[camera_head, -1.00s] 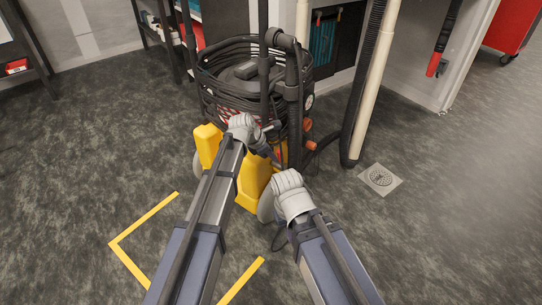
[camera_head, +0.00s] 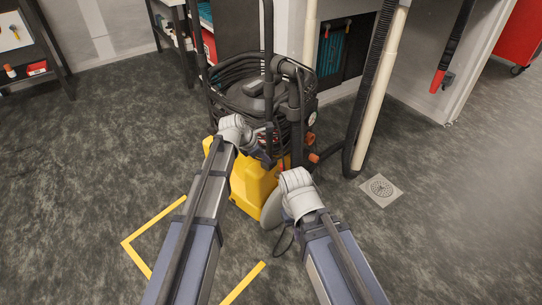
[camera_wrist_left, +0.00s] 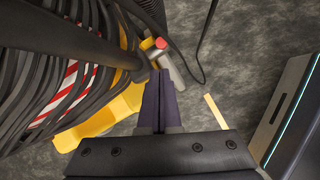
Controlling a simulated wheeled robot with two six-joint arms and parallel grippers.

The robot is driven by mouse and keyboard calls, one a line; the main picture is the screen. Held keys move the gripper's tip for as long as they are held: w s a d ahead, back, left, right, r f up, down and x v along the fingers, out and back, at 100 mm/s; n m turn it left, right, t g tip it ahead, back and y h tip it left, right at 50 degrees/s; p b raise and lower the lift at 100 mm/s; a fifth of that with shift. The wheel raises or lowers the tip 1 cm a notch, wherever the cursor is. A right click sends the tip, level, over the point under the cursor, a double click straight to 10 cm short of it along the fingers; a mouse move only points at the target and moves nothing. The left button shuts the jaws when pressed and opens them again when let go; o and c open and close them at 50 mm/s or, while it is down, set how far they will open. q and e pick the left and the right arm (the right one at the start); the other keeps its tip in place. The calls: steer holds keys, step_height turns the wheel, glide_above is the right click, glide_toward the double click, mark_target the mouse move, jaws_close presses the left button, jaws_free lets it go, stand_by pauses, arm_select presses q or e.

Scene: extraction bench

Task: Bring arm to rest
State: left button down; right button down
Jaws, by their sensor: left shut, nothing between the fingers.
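My left arm reaches in beside a wheeled machine (camera_head: 258,102) with a yellow base and black coiled hose. My left gripper (camera_head: 266,158) is small and partly lost against the machine in the head view. In the left wrist view its two dark fingers (camera_wrist_left: 158,88) are together with nothing between them. They point toward a grey pipe end with a red knob; I cannot tell whether they touch it. My right arm (camera_head: 318,235) is bent in front of the machine, and its gripper is hidden behind its wrist.
The coiled hose (camera_wrist_left: 40,75) and yellow base (camera_wrist_left: 100,118) are close to my left gripper. A black hose and cream pipe (camera_head: 380,90) stand to the right. A floor drain (camera_head: 380,189) lies beyond. Open floor spreads at left and right, with yellow floor tape (camera_head: 150,228) at left.

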arm_select(q)
steer(key=shift+r, duration=0.1)
stand_by(0.4)
steer(key=s+a+f+m+g+y, duration=0.15)
steer(key=s+m+g+y, duration=0.35)
steer(key=s+m, duration=2.15)
step_height(320, 180, up, 37)
steer(key=s+y+p, duration=0.1)
steer(key=p, duration=3.7)
steer(key=shift+d+r+t+p, duration=0.2)
steer(key=shift+t+p, duration=0.1)
steer(key=shift+t, duration=0.1)
steer(key=shift+s, duration=0.1)
